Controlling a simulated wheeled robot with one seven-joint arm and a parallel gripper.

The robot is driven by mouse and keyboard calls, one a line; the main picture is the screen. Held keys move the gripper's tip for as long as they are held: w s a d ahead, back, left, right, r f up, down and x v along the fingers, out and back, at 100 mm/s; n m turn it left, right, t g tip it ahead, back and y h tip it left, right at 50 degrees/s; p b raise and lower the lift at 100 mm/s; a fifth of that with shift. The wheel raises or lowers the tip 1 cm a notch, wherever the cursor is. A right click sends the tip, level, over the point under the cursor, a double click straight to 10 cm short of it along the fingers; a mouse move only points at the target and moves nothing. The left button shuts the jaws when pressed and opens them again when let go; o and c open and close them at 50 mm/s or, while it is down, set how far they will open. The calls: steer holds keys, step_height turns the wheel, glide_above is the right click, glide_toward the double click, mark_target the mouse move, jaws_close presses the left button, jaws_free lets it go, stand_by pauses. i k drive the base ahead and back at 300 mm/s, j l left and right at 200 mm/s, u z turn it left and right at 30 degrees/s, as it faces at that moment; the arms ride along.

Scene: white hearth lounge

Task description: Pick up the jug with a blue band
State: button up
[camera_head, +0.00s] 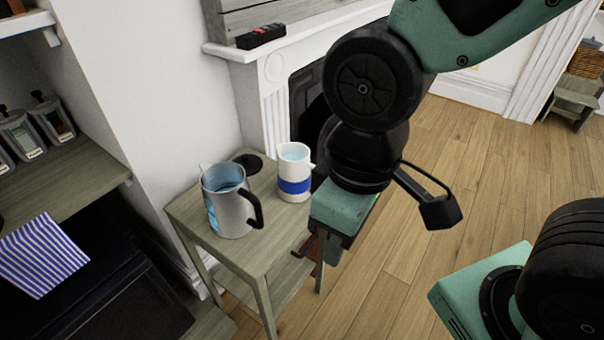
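The jug with a blue band (293,168) is white and stands upright on a small wooden side table (270,238), near its back right. Light blue contents show at its top, and a small spout or handle sticks out on its right. My gripper (333,243) is just right of the jug in the picture, overlapping the table's right edge, with no visible hold on the jug. Its fingers cannot be made out clearly, so I cannot tell whether it is open or shut.
A grey metal pitcher (229,202) with a black handle stands left of the jug. A dark round item (249,162) lies behind them. A white fireplace (277,95) rises behind the table. A counter with canisters (50,119) is at left. Wooden floor (455,165) is open at right.

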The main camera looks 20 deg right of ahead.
mark_target(294, 166)
steer(key=i+l, duration=0.2)
steer(key=l, duration=0.15)
steer(key=i+l, duration=0.15)
steer(key=l, duration=0.2)
steer(key=i+l, duration=0.2)
steer(key=l, duration=0.15)
steer(key=i+l+u, duration=0.1)
steer(key=l, duration=0.25)
steer(key=i+l, duration=0.25)
steer(key=l, duration=0.15)
